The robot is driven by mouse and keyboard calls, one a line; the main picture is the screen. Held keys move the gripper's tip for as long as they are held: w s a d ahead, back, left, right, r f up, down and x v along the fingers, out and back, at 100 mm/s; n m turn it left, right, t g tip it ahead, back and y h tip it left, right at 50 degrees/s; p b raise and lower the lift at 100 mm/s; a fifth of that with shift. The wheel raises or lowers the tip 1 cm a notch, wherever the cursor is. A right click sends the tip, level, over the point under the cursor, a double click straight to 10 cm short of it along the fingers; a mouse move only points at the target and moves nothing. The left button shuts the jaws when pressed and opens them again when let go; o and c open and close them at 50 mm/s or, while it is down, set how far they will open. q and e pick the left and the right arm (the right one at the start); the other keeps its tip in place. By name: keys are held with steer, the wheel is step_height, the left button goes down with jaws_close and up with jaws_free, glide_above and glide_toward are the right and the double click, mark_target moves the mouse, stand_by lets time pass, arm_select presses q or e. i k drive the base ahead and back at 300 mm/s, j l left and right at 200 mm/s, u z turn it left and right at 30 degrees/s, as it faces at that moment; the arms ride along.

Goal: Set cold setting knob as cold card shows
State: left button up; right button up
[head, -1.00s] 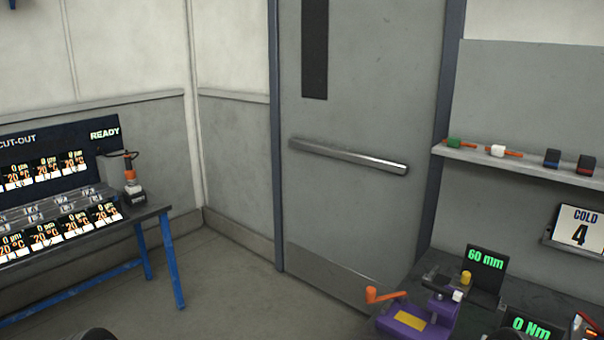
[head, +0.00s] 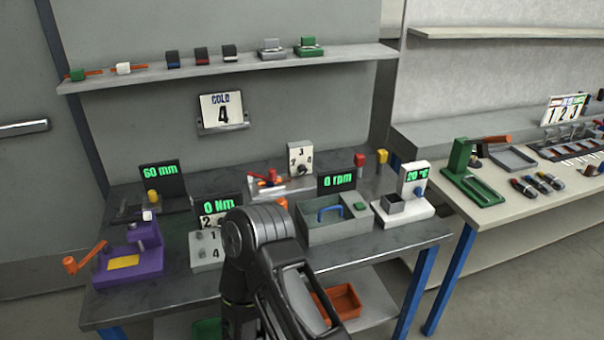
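The cold card (head: 221,111) stands in a holder on the wall above the left bench, with "COLD" printed over a large 4. A white panel (head: 299,150) at the back of the bench bears numbers, among them 3 and 4, and a small dark knob (head: 306,168). A grey numbered box (head: 207,250) nearer the front shows 2, 1 and 4, and my arm partly covers it. I cannot tell which of these is the cold setting knob, nor where either one points. One of my arms rises at bottom centre; neither gripper shows.
A purple vise (head: 128,262) with an orange crank stands at the bench's left. A grey tray unit (head: 332,228) and a white 20 °C unit (head: 404,208) stand to the right. A second bench (head: 510,205) adjoins at right. A shelf (head: 230,69) runs above the card.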

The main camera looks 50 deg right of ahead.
mark_target(302, 169)
steer(key=z, duration=1.35)
